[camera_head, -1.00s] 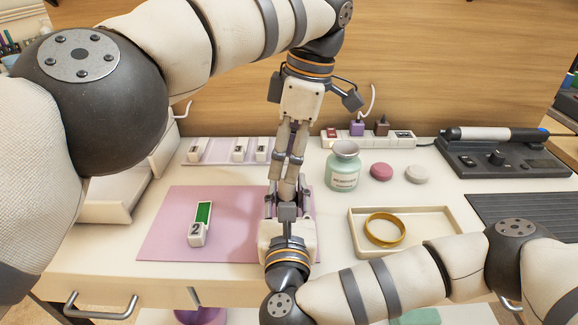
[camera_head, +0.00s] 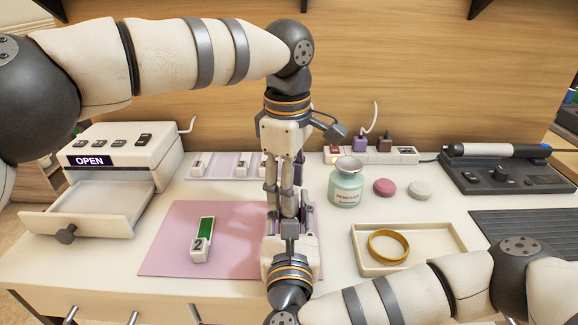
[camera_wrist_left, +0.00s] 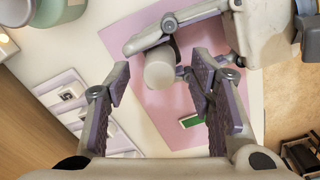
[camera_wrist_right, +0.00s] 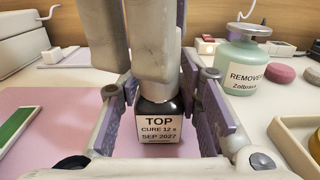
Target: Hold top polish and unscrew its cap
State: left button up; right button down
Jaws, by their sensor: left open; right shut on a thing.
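The top polish is a dark bottle with a white TOP label (camera_wrist_right: 158,125). My right gripper (camera_wrist_right: 160,110) is shut on it from both sides and holds it upright over the pink mat. Its pale cap (camera_wrist_right: 153,60) points up and also shows in the left wrist view (camera_wrist_left: 160,73). My left gripper (camera_wrist_left: 157,88) comes down from above and is open, with the cap between its spread fingers. I cannot tell whether a finger touches the cap. In the head view, my left gripper (camera_head: 285,203) and my right gripper (camera_head: 290,222) meet at the mat and hide the bottle.
The pink mat (camera_head: 165,250) bears a green-topped block marked 2 (camera_head: 202,240). A REMOVER jar (camera_head: 345,190) stands to the right, behind a tray (camera_head: 365,262) with a gold ring (camera_head: 388,246). An open drawer (camera_head: 85,215) is at left.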

pick_arm(q)
grip_shut()
pick_arm(e)
jog(key=shift+f, duration=0.1)
pick_arm(q)
jog(key=n, duration=0.4)
jog(key=shift+n, duration=0.4)
jog(key=n, duration=0.3)
jog(key=shift+d, duration=0.1)
jog(key=n, duration=0.8)
jog(key=shift+y, duration=0.4)
jog(key=shift+r, duration=0.1)
jog(key=shift+r, duration=1)
